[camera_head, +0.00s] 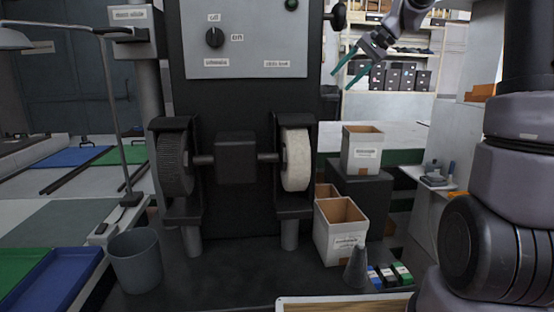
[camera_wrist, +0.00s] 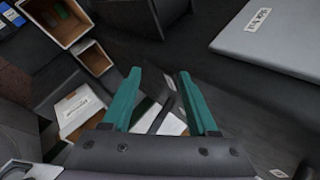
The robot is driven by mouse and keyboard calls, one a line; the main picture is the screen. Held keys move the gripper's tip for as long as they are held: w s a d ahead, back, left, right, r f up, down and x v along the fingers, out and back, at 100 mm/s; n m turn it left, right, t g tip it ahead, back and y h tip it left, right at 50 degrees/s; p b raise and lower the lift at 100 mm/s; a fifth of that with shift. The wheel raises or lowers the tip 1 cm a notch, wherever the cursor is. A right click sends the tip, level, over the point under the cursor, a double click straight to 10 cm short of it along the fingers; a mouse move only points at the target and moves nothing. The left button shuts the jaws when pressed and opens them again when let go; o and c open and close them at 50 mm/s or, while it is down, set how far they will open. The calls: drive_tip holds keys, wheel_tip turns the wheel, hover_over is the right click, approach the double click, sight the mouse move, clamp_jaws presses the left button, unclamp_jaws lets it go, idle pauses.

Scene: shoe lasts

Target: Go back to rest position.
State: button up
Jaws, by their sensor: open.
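My gripper (camera_head: 352,68) is raised at the upper right of the head view, in front of the back shelves and to the right of the grinding machine. Its two teal fingers stand apart with nothing between them. In the wrist view my gripper (camera_wrist: 157,88) also shows open and empty, above dark surfaces. No shoe last can be made out in either view.
The grinder has a dark brush wheel (camera_head: 175,163) and a pale wheel (camera_head: 296,160). Labelled boxes (camera_head: 341,232) and a grey cone (camera_head: 356,268) stand to its right. A grey bin (camera_head: 135,260) and a blue tray (camera_head: 62,280) are at left.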

drive_tip(key=s+d+f+t+h, duration=0.1)
drive_tip(key=s+h, duration=0.1)
drive_tip(key=s, duration=0.7)
drive_tip(key=s+d+f+t+h, duration=0.1)
drive_tip(key=s+d+f+h, duration=0.1)
drive_tip(key=s, duration=0.8)
drive_tip(key=s+d+f+n+t+h, duration=0.1)
drive_tip(key=s+t, duration=0.1)
drive_tip(key=s, duration=0.7)
drive_tip(key=shift+s+d+f+h, duration=0.15)
drive_tip(key=shift+s+h, duration=0.05)
drive_tip(key=shift+h, duration=0.2)
